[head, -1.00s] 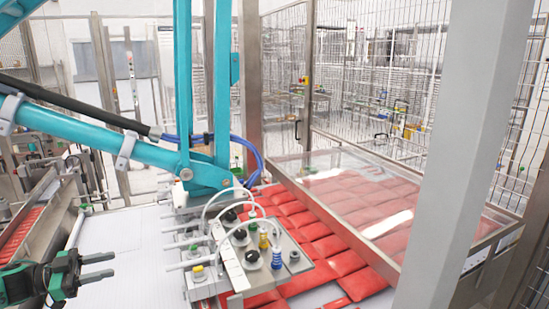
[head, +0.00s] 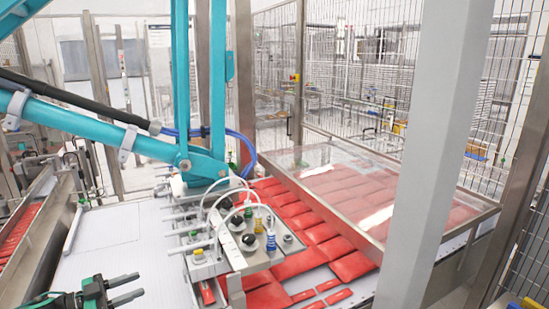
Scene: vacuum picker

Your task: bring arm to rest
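My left gripper (head: 128,288) is at the lower left of the head view, low over the white conveyor. Its two dark fingers point right with a gap between them, and nothing is between them. The vacuum picker (head: 242,243), a metal plate with suction fittings and hoses, hangs from a teal arm (head: 120,138) to the right of my gripper and apart from it. Red packets (head: 323,233) lie in rows under and beside the picker. My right gripper is not in view.
A grey post (head: 435,150) stands upright in the right foreground. A clear cover (head: 350,185) in a metal frame lies over the packets behind it. Wire fencing (head: 345,80) closes off the back. The white conveyor surface (head: 115,245) left of the picker is bare.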

